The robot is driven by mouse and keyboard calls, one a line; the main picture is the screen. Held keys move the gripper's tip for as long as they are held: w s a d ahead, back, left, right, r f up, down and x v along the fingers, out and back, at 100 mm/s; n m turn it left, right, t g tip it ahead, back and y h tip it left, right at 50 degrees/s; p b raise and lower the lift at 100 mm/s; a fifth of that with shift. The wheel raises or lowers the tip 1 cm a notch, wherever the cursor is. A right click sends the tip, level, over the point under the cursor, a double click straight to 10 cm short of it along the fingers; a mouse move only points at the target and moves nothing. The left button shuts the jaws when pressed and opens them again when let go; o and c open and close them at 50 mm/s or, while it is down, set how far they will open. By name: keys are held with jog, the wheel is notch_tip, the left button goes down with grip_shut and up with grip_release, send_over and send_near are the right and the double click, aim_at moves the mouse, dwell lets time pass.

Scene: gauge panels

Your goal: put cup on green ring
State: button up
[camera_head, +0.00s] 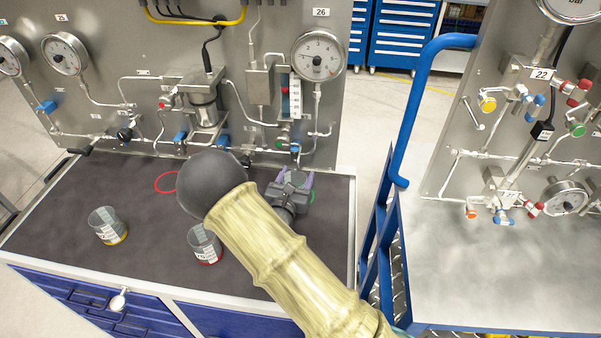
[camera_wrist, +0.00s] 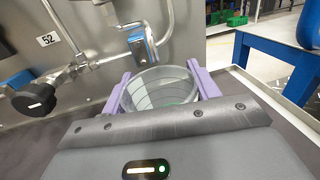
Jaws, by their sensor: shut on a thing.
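My gripper (camera_head: 293,181) is over the right part of the dark bench top, its purple fingers pointing down and away. In the wrist view the fingers are shut on the sides of a clear grey cup (camera_wrist: 161,88), which looks upright with a greenish tint inside. In the head view my gripper hides most of this cup. A bit of green ring (camera_head: 312,197) shows just right of my gripper; the rest is hidden. Whether the cup touches the bench or stands within the ring, I cannot tell.
A cup with a yellow base (camera_head: 108,226) and one with a red base (camera_head: 205,244) stand on the bench left of my arm. A red ring (camera_head: 167,182) lies bare behind them. A gauge panel (camera_head: 240,80) with pipes and valves rises behind; a blue rail (camera_head: 420,100) stands right.

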aim_at(298, 178)
jog(key=x, duration=0.3)
jog(key=shift+p, duration=0.35)
jog(key=shift+d+f, duration=0.1)
jog(key=shift+f, duration=0.65)
jog(key=shift+s, duration=0.1)
jog(key=shift+f, duration=0.15)
jog(key=o, duration=1)
jog(key=b+v, duration=0.3)
jog(key=v, duration=0.9)
